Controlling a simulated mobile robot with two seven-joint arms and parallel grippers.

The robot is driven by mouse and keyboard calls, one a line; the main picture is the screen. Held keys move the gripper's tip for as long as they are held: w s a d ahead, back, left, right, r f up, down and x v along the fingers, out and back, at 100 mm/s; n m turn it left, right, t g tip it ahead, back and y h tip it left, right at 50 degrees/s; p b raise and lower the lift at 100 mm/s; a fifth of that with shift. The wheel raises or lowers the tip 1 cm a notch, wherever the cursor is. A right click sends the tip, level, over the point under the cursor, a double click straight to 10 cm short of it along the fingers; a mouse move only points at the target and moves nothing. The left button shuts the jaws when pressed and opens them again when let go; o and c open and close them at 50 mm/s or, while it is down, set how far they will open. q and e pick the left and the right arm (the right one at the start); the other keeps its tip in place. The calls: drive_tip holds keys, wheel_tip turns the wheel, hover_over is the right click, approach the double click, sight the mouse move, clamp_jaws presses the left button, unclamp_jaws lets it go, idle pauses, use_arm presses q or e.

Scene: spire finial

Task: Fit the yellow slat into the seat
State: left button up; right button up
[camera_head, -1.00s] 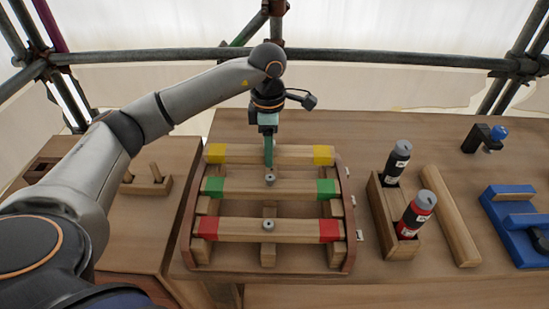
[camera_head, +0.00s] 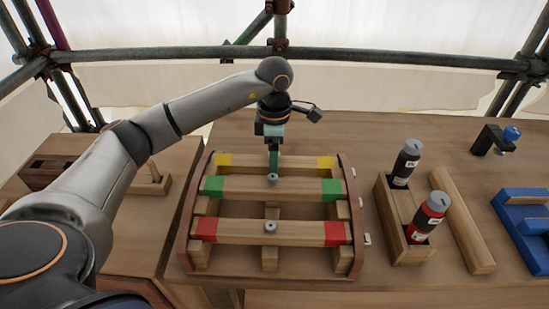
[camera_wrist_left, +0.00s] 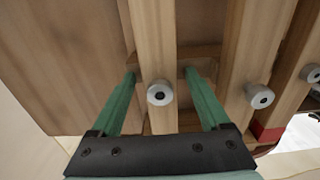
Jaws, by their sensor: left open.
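The yellow slat, with a yellow end at left (camera_head: 223,160) and right (camera_head: 326,163), lies across the back of the wooden frame (camera_head: 352,222), low between its curved sides. My left gripper (camera_head: 274,163) points down over its middle. In the left wrist view its green fingers (camera_wrist_left: 160,90) are open, one on each side of the slat (camera_wrist_left: 150,45), with a small gap showing. The slat's grey knob (camera_wrist_left: 160,93) sits between the fingers. How its ends rest in the seat is too small to tell. My right gripper is not in view.
The green-ended slat (camera_head: 295,187) and red-ended slat (camera_head: 295,233) lie in front, each with a grey knob. To the right are a wooden holder (camera_head: 407,251) with two cans, a loose wooden bar (camera_head: 462,222) and a blue block (camera_head: 520,215). Bare table lies between.

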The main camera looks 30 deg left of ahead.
use_arm(q)
drive_tip(key=shift+r, duration=0.15)
wheel_tip(320, 180, up, 11)
drive_tip(key=shift+r, duration=0.1)
drive_tip(key=shift+r+p, duration=0.3)
idle(0.4)
